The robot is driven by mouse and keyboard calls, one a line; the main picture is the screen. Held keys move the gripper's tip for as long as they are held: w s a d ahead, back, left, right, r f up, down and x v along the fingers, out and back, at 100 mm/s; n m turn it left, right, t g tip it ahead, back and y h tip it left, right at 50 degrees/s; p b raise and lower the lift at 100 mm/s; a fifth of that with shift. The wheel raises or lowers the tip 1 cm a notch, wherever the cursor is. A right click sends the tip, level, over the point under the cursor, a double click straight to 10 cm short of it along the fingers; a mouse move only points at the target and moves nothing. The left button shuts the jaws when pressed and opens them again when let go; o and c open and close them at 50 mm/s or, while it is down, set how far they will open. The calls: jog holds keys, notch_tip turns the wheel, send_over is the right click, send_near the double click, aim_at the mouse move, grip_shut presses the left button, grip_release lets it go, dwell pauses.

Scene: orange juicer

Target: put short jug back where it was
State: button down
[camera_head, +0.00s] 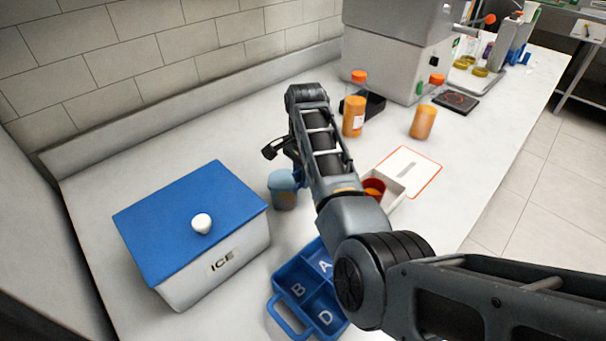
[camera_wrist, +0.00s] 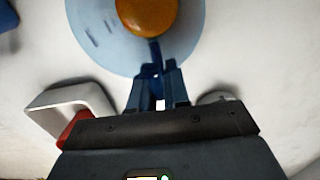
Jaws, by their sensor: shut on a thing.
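The short jug (camera_head: 283,190) is a small light-blue vessel, seen in the head view just left of my arm and right of the ice box. In the wrist view the pale blue jug (camera_wrist: 95,35) fills the top middle, with a round orange area inside its rim. My gripper (camera_wrist: 157,78) is shut on the jug at its near side, apparently at a handle. The jug looks upright. I cannot tell whether its base touches the counter. In the head view my arm hides most of the grip.
A blue-lidded ice box (camera_head: 165,225) stands at left. A blue lettered tray (camera_head: 290,315) lies in front. A white box (camera_head: 393,188) with a red cup (camera_head: 374,188) sits right of my arm. Orange-capped bottles (camera_head: 354,118) (camera_head: 423,122) stand behind, near a grey machine (camera_head: 395,60).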

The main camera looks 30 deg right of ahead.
jog(key=shift+f, duration=0.15)
jog(key=c, duration=1.1)
grip_release()
notch_tip(320, 180, up, 12)
jog(key=shift+d+r, duration=0.1)
jog(key=shift+d, duration=0.05)
